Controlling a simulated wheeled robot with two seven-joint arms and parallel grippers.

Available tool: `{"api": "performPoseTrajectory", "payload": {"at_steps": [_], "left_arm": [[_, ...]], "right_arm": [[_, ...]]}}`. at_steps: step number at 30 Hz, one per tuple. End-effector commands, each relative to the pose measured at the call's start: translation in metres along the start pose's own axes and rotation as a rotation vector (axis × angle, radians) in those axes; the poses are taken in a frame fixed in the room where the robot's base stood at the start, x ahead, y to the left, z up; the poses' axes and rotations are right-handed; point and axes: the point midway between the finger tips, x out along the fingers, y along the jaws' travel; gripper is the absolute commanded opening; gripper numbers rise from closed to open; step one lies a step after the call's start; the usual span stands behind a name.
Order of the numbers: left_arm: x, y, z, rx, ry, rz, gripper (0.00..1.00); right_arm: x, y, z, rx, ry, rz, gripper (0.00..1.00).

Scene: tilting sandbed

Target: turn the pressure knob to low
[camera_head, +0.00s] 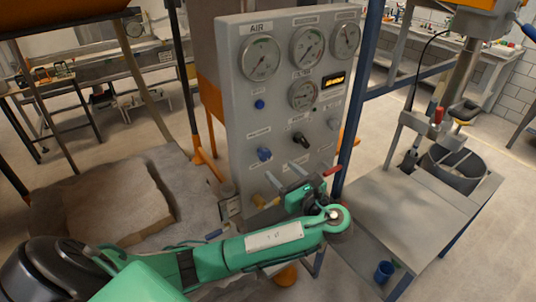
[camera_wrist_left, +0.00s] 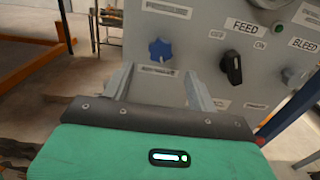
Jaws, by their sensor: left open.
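The grey control panel (camera_head: 235,80) stands upright in the middle of the head view. The blue lobed knob (camera_head: 264,154) sits low on its left side, likely the pressure knob; its label is too small to read. It shows in the left wrist view (camera_wrist_left: 160,49), beyond and between the finger tips. Its pointing direction is unclear. My left gripper (camera_head: 285,172) is open and empty, just below and to the right of the knob in the head view, with its fingers toward the panel. It appears apart from the knob. My right gripper is not in view.
A black knob (camera_wrist_left: 232,65) under the FEED label is right of the blue one. Round gauges (camera_head: 260,58) and a small blue round part (camera_head: 260,104) are higher up. A blue post (camera_head: 359,100) stands right of the panel.

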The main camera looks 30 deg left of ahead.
Motion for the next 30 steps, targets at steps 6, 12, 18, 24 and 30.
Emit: {"api": "performPoseTrajectory", "payload": {"at_steps": [6,12,18,24,30], "left_arm": [[0.038,0.0,0.004,0.002,-0.005,0.001,0.59],[0.064,0.0,0.002,0.003,-0.001,0.001,0.59],[0.076,0.0,0.0,0.001,0.001,0.0,0.59],[0.077,0.0,-0.001,0.0,0.002,-0.001,0.59],[0.076,0.0,-0.001,0.001,0.001,-0.001,0.33]], "right_arm": [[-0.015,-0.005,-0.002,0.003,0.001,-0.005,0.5],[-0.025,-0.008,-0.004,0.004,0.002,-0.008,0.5],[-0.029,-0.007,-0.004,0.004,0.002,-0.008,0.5],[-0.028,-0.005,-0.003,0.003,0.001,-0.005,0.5],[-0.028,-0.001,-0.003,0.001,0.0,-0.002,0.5]]}}
